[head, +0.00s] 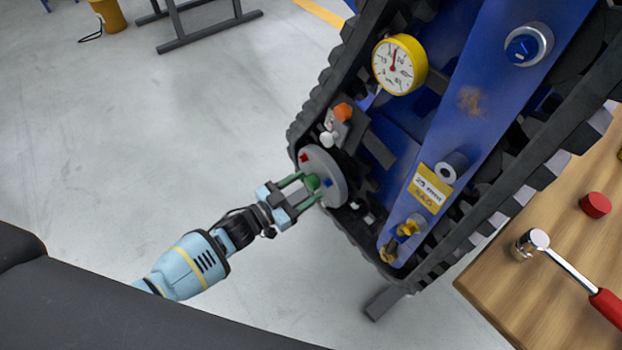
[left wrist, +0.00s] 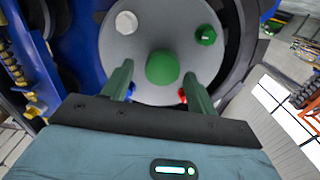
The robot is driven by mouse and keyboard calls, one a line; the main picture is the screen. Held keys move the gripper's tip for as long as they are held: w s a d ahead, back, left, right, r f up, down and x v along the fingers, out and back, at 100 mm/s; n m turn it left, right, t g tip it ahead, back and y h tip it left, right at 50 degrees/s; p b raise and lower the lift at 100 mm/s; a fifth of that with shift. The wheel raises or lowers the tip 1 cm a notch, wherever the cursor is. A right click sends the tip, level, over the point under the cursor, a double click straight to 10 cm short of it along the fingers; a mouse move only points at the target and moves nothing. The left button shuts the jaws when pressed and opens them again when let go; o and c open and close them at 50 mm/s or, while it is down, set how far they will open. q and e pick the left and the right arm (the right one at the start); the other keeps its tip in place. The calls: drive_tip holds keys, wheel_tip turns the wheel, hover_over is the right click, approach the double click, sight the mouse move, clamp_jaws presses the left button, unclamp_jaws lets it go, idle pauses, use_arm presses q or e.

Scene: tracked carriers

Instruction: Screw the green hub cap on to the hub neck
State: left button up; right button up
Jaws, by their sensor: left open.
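The green hub cap (head: 312,183) is a rounded dome at the middle of the grey hub disc (head: 334,172), on the lower left end of the tracked carrier. In the left wrist view the cap (left wrist: 162,67) sits at the centre of the disc face (left wrist: 150,38). The hub neck is hidden behind the cap; I cannot tell how far on the cap sits. My left gripper (head: 309,188) is open at the hub, with one green finger on each side of the cap. In the left wrist view its fingers (left wrist: 159,74) stand apart, with gaps beside the cap. My right gripper is not in view.
The black track (head: 352,75) surrounds the hub closely. A yellow gauge (head: 399,65) and orange knob (head: 343,112) are above it. A wooden bench (head: 545,265) at right holds a red cap (head: 595,205) and a red-handled tool (head: 570,270).

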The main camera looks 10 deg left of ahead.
use_arm(q)
drive_tip(key=shift+n, duration=0.5)
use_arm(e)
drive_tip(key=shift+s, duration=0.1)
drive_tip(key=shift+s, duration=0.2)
use_arm(q)
drive_tip(key=shift+a+f, duration=0.1)
drive_tip(key=shift+f, duration=0.15)
drive_tip(key=shift+w, duration=0.1)
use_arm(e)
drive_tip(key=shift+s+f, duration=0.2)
